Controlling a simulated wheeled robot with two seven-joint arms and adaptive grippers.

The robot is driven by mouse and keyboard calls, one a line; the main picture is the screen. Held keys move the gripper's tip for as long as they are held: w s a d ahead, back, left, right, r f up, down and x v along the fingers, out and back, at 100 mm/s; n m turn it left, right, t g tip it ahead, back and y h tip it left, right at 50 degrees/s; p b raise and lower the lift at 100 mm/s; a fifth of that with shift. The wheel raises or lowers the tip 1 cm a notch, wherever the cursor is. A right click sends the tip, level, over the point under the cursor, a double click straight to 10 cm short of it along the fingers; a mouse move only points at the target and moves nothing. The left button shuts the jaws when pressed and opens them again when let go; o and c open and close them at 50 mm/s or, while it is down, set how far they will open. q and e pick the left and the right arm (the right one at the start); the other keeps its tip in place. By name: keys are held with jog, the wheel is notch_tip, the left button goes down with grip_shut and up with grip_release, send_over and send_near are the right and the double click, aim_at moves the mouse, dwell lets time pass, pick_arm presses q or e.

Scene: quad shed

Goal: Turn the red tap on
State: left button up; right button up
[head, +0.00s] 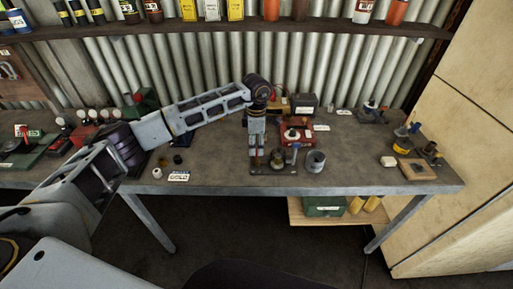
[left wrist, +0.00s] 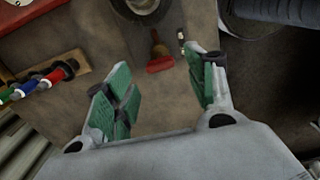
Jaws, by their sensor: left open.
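In the left wrist view, a small tap with a red handle (left wrist: 160,64) and a brass-coloured stem shows beyond and between my open fingers. My left gripper (left wrist: 152,78) has its green-padded fingers spread, with nothing between them that they touch. In the head view my left gripper (head: 257,163) points down over the front of the bench, above a dark plate (head: 272,170) with brass fittings. The red handle is not clear there, probably hidden by the gripper. How far the fingertips are from the handle is hard to tell. My right gripper is not in view.
A red device (head: 297,132) sits behind. A label card (head: 178,176) and white cylinder (head: 157,173) lie left.

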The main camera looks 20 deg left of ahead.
aim_at(256, 155)
pick_arm(q)
jog(key=shift+f, duration=1.4)
jog(key=c, duration=1)
